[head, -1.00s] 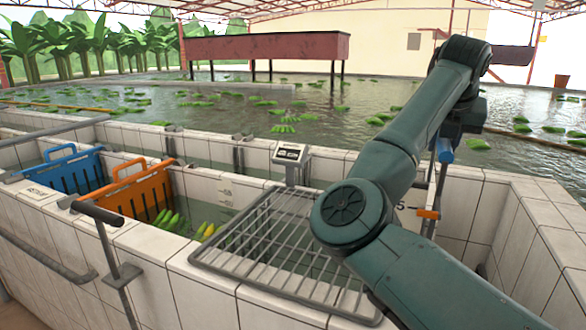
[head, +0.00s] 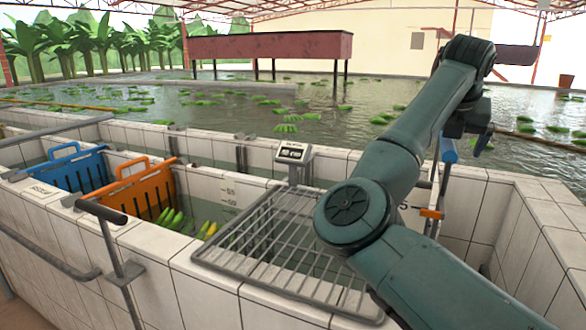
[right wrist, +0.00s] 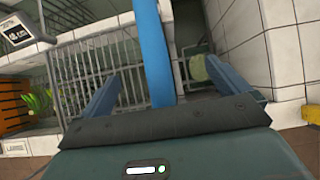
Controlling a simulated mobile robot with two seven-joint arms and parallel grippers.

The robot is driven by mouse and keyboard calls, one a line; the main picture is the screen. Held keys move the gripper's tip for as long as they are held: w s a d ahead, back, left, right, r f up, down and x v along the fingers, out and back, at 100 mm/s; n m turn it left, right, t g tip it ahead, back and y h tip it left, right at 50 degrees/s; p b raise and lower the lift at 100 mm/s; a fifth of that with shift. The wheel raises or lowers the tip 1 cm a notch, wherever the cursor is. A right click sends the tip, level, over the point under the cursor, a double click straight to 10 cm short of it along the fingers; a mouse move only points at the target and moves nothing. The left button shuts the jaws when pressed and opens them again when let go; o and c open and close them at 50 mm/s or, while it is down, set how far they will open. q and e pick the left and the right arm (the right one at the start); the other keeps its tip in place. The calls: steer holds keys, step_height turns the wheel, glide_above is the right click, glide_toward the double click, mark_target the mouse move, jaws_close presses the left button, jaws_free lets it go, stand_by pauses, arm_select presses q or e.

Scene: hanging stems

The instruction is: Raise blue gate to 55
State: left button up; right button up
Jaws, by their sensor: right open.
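A blue slatted panel (head: 75,170) stands in the tiled channel at the left, behind an orange slatted panel (head: 146,192). A separate upright blue bar (head: 448,150) stands by the channel wall near my right gripper, above an orange marker (head: 431,213). In the right wrist view the blue bar (right wrist: 156,45) runs between the two fingers of my right gripper (right wrist: 160,68), which is open with gaps on both sides. Whether the bar belongs to a gate is not clear. Its lower end is hidden by the gripper. My left gripper is not in view.
A small display (head: 294,153) stands on the channel wall; its reading is hard to make out. A metal grate (head: 285,245) covers part of the channel. Scale marks (head: 228,192) show on the inner wall. Green bunches float in the water behind.

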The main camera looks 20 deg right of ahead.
stand_by(0.3)
steer(key=p+v, duration=0.2)
steer(key=v, duration=0.8)
steer(key=shift+s+a+r, duration=0.1)
steer(key=shift+r, duration=0.15)
steer(key=shift+s+a+r+p, duration=0.1)
steer(key=shift+s+r+p, duration=0.05)
steer(key=shift+p, duration=0.15)
